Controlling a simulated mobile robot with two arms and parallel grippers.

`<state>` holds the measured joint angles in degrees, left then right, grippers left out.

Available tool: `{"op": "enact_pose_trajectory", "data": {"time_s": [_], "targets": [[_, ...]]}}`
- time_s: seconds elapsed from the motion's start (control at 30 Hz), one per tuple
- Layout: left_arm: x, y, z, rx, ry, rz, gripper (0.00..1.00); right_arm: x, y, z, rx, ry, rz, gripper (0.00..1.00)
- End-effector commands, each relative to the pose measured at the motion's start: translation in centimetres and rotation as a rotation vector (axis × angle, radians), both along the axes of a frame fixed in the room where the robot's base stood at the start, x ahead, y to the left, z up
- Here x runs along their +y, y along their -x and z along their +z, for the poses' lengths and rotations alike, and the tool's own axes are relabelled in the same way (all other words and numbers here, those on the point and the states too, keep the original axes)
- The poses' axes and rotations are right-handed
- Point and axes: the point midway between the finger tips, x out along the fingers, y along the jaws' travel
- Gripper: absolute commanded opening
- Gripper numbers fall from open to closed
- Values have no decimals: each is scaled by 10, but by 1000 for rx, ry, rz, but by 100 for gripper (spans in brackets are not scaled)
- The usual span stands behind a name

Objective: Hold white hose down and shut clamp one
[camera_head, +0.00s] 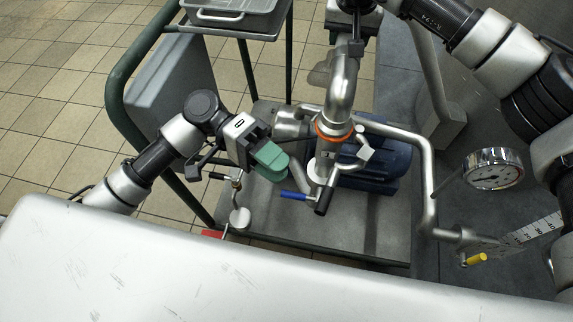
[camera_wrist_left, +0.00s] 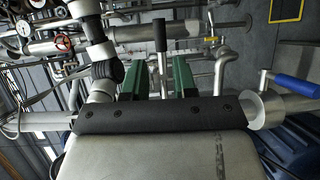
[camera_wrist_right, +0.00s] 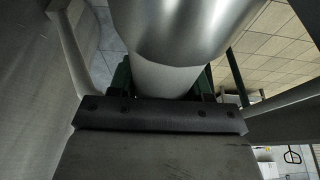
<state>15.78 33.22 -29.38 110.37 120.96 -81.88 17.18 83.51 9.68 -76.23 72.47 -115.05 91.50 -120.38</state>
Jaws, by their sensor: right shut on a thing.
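A pale metallic curved hose or pipe (camera_head: 342,88) comes down to an orange ring (camera_head: 333,131) at a pipe joint in the head view. A clamp-like metal piece (camera_head: 364,146) sticks out beside this ring; I cannot tell if it is shut. My left gripper (camera_head: 272,161), with green fingers, is left of the joint and apart from it. In the left wrist view its fingers (camera_wrist_left: 158,80) stand apart with nothing between them. My right gripper (camera_wrist_right: 165,88) is shut around a whitish hose (camera_wrist_right: 163,76), which largely hides the fingers.
A blue-handled valve (camera_head: 293,195) and a black handle (camera_head: 324,200) sit below the joint. A blue motor (camera_head: 375,165) stands behind. A pressure gauge (camera_head: 493,169) and a vertical pipe (camera_head: 428,180) are at right. A green cart frame (camera_head: 122,90) borders the left.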

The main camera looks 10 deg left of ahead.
Motion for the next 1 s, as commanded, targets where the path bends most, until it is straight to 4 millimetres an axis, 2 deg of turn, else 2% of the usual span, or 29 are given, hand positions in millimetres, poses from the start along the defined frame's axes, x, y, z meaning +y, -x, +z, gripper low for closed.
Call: {"op": "enact_pose_trajectory", "data": {"time_s": [0.03, 0.17, 0.33, 0.53, 0.8, 1.0], "targets": [[0, 0, 0, 0, 0, 0, 20, -1, -1, 0, -2, 0, -2, 28], [-2, 0, 2, -7, 1, -8, 0, -1, -1, 0, -2, 0, -2, 28], [-23, -2, 19, -84, 7, -89, 0, -1, -1, 0, -2, 0, -2, 28], [-72, 3, 57, -288, -16, -306, 0, -1, -1, 0, -2, 0, -2, 28], [-127, 26, 100, -614, -149, -630, 0, -1, -1, 0, -2, -1, -2, 28], [-155, 46, 118, -869, -325, -859, 0, -1, -1, 0, -2, -1, -2, 28]]}}
